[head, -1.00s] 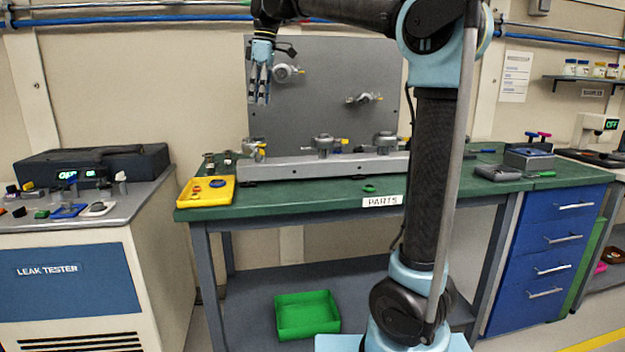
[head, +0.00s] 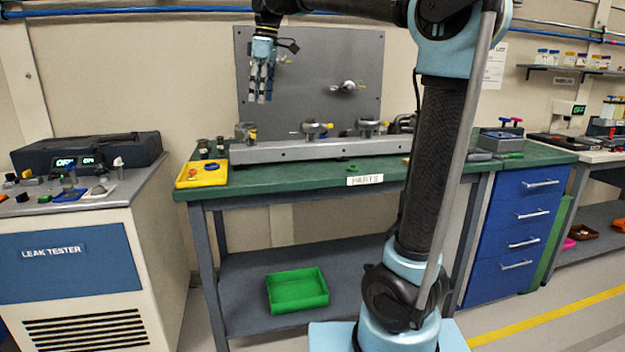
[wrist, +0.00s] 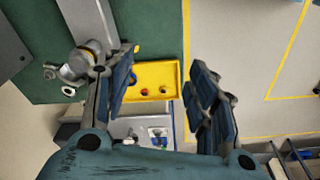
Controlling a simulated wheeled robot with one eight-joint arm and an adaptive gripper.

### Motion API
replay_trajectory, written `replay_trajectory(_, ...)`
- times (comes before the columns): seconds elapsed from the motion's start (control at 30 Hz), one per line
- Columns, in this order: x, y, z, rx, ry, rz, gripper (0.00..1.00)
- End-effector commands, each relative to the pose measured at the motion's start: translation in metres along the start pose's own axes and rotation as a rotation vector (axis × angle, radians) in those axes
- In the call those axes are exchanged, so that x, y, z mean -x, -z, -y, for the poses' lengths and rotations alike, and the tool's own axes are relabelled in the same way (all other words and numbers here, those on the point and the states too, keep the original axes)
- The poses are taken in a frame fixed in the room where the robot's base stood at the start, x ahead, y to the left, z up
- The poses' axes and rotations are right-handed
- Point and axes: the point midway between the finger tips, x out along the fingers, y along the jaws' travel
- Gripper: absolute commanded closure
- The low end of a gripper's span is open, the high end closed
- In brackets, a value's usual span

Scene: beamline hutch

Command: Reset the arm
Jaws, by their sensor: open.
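My gripper (head: 259,98) hangs fingers down in the head view, in front of the grey upright panel (head: 350,60) and above the left part of the green workbench (head: 310,178). In the wrist view my gripper (wrist: 162,110) shows its two fingers wide apart with nothing between them. A yellow tray (head: 203,182) lies on the bench's left end; it also shows beyond the fingers in the wrist view (wrist: 165,73). My arm is raised and bent over, reaching to the left.
A grey rail (head: 290,152) with several valve fittings runs along the bench. The leak tester (head: 70,262) stands at left with small parts on top. A green bin (head: 298,290) sits on the lower shelf. Blue drawers (head: 520,225) stand at right. Floor at right is open.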

Motion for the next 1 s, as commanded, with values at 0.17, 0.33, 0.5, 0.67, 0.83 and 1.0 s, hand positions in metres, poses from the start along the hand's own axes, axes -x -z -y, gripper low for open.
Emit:
replay_trajectory(0.17, -0.013, -0.037, 0.001, -0.097, -0.016, 0.000, 0.48)
replay_trajectory(0.33, -0.035, -0.090, 0.007, -0.244, -0.041, -0.001, 0.48)
replay_trajectory(0.5, -0.070, -0.155, 0.022, -0.430, -0.072, -0.002, 0.48)
replay_trajectory(0.67, -0.108, -0.213, 0.042, -0.606, -0.100, -0.005, 0.48)
replay_trajectory(0.83, -0.154, -0.269, 0.070, -0.792, -0.132, -0.010, 0.48)
replay_trajectory(1.0, -0.207, -0.320, 0.103, -0.977, -0.164, -0.016, 0.48)
